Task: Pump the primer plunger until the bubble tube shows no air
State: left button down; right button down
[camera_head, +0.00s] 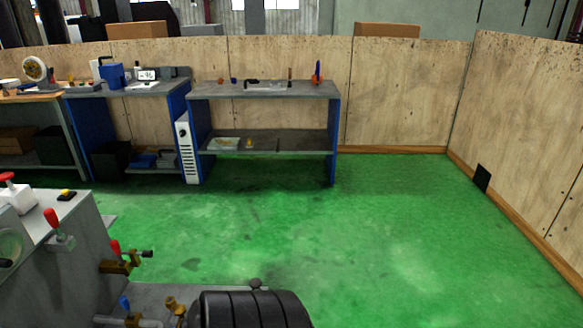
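A grey machine (75,285) stands at the left edge, cut off by the frame. On its top is a white block (18,200) with a red handle (7,178), which may be the primer plunger, though I cannot tell for sure. A round pale window (10,243) shows on its side at the frame edge. I cannot make out the bubble tube or any air in it. Two red-knobbed levers (52,219) (115,248) stand on the machine's right side. Neither gripper is in view.
A black ribbed round body (250,311) and brass fittings (172,306) are at the bottom. A grey bench with blue legs (333,140) and a second bench (150,88) stand along the wooden back wall (400,90). The green floor (370,220) between is clear.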

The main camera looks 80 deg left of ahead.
aim_at(255, 283)
jog(key=i+j+u, duration=0.15)
jog(key=i+u, duration=0.7)
jog(key=i+l+u, duration=0.1)
jog(key=i+u, duration=0.2)
jog(key=u, duration=0.15)
jog(key=i+l+u, duration=0.25)
jog(key=u, duration=0.15)
jog(key=i+j+u, duration=0.25)
jog(key=u, duration=0.25)
jog(key=i+j+u, duration=0.1)
jog(key=i+u, duration=0.65)
jog(key=u, duration=0.2)
jog(key=i+l+u, duration=0.15)
jog(key=i+u, duration=0.45)
jog(key=i+j, duration=0.05)
